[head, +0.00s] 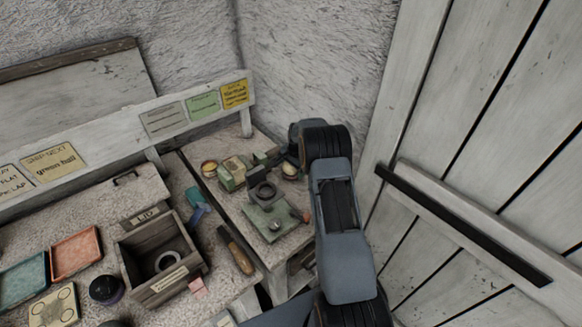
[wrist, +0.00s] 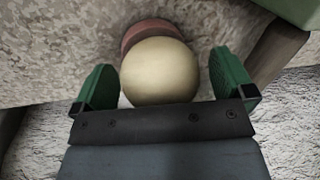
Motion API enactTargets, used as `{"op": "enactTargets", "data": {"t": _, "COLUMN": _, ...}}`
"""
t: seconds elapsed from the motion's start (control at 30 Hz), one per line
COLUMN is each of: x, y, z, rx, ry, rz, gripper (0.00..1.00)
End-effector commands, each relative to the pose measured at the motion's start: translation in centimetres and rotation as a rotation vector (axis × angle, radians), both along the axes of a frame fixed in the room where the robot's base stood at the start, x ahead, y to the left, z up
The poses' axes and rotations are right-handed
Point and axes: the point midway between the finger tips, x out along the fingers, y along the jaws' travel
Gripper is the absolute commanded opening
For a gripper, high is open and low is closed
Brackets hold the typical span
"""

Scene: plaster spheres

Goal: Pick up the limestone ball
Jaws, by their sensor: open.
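A smooth cream ball (wrist: 160,72), which looks like the limestone ball, sits between the two green fingers of my gripper (wrist: 164,62) in the wrist view. The fingers are open, one on each side, with a visible gap on both sides of the ball. A reddish-brown round piece (wrist: 150,29) shows behind the ball's upper edge; I cannot tell whether it is a stand under it. In the head view my arm covers part of the bench corner, and I cannot make out the gripper or ball clearly there.
In the head view, a green vise (head: 233,173) and a green-based device (head: 270,221) stand close to my arm. A wooden box (head: 134,262) and an orange tray (head: 77,253) lie left. A plank wall (head: 480,120) with a dark bar is at the right.

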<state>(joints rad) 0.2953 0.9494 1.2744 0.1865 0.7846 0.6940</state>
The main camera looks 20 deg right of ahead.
Motion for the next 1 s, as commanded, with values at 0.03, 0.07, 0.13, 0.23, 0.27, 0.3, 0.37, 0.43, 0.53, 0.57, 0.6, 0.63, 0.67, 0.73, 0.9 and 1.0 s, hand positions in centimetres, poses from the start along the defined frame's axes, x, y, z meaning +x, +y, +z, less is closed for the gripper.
{"op": "enactTargets", "data": {"t": 0.03, "x": 0.00, "y": 0.00, "z": 0.00, "rx": 0.000, "ry": 0.000, "rz": 0.000, "gripper": 1.00}}
{"op": "enactTargets", "data": {"t": 0.07, "x": 0.00, "y": 0.00, "z": 0.01, "rx": 0.000, "ry": 0.000, "rz": 0.000, "gripper": 1.00}}
{"op": "enactTargets", "data": {"t": 0.13, "x": 0.00, "y": 0.00, "z": 0.01, "rx": 0.000, "ry": 0.000, "rz": 0.000, "gripper": 0.94}}
{"op": "enactTargets", "data": {"t": 0.23, "x": 0.00, "y": 0.00, "z": 0.02, "rx": 0.000, "ry": 0.000, "rz": 0.000, "gripper": 0.85}}
{"op": "enactTargets", "data": {"t": 0.27, "x": -0.01, "y": 0.00, "z": 0.03, "rx": 0.000, "ry": 0.000, "rz": 0.000, "gripper": 0.82}}
{"op": "enactTargets", "data": {"t": 0.3, "x": -0.01, "y": 0.00, "z": 0.03, "rx": 0.000, "ry": 0.000, "rz": 0.000, "gripper": 0.78}}
{"op": "enactTargets", "data": {"t": 0.37, "x": -0.01, "y": 0.00, "z": 0.03, "rx": 0.000, "ry": 0.000, "rz": 0.000, "gripper": 0.72}}
{"op": "enactTargets", "data": {"t": 0.43, "x": -0.01, "y": 0.00, "z": 0.04, "rx": 0.000, "ry": 0.000, "rz": 0.000, "gripper": 0.66}}
{"op": "enactTargets", "data": {"t": 0.53, "x": -0.01, "y": 0.00, "z": 0.04, "rx": 0.000, "ry": 0.000, "rz": 0.000, "gripper": 0.56}}
{"op": "enactTargets", "data": {"t": 0.57, "x": -0.02, "y": -0.01, "z": 0.04, "rx": 0.000, "ry": 0.000, "rz": 0.000, "gripper": 0.53}}
{"op": "enactTargets", "data": {"t": 0.6, "x": -0.02, "y": -0.01, "z": 0.04, "rx": 0.000, "ry": 0.000, "rz": 0.000, "gripper": 0.49}}
{"op": "enactTargets", "data": {"t": 0.63, "x": -0.02, "y": -0.01, "z": 0.04, "rx": 0.000, "ry": 0.000, "rz": 0.000, "gripper": 0.46}}
{"op": "enactTargets", "data": {"t": 0.67, "x": -0.02, "y": -0.01, "z": 0.04, "rx": 0.000, "ry": 0.000, "rz": 0.000, "gripper": 0.43}}
{"op": "enactTargets", "data": {"t": 0.73, "x": -0.02, "y": -0.01, "z": 0.04, "rx": 0.000, "ry": 0.000, "rz": 0.000, "gripper": 0.37}}
{"op": "enactTargets", "data": {"t": 0.9, "x": 0.04, "y": -0.03, "z": 0.14, "rx": 0.000, "ry": -0.001, "rz": 0.000, "gripper": 0.36}}
{"op": "enactTargets", "data": {"t": 1.0, "x": 0.05, "y": -0.03, "z": 0.21, "rx": 0.000, "ry": -0.001, "rz": 0.000, "gripper": 0.36}}
